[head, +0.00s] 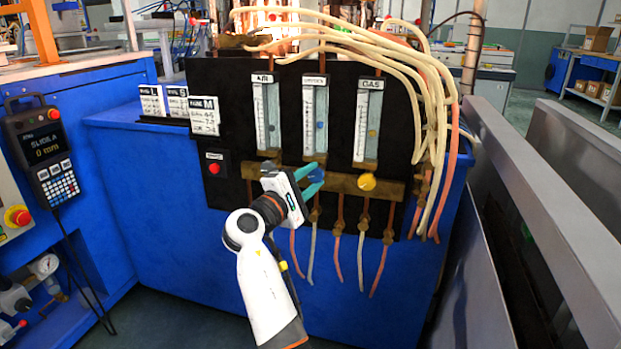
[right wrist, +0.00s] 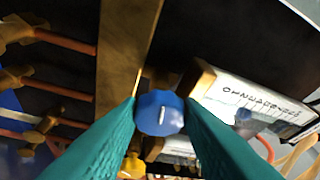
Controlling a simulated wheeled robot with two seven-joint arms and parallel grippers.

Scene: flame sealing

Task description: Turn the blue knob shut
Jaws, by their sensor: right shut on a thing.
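The blue knob (right wrist: 160,113) sits under the middle flow meter on the brass bar of the black panel. In the right wrist view it has a white mark line on its face and lies between my two teal fingertips. In the head view the blue knob (head: 315,174) is partly hidden by my right gripper (head: 312,180). My right gripper is shut on the knob, with a finger on each side. The yellow knob (head: 367,182) under the GAS meter is to its right. My left gripper is not in view.
Three flow meters stand above the brass bar (head: 338,184), the middle one (head: 315,115) over the blue knob. Pale and orange hoses (head: 440,110) hang at the panel's right. A red button (head: 214,168) is at its left. Metal rails (head: 540,220) run at the right.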

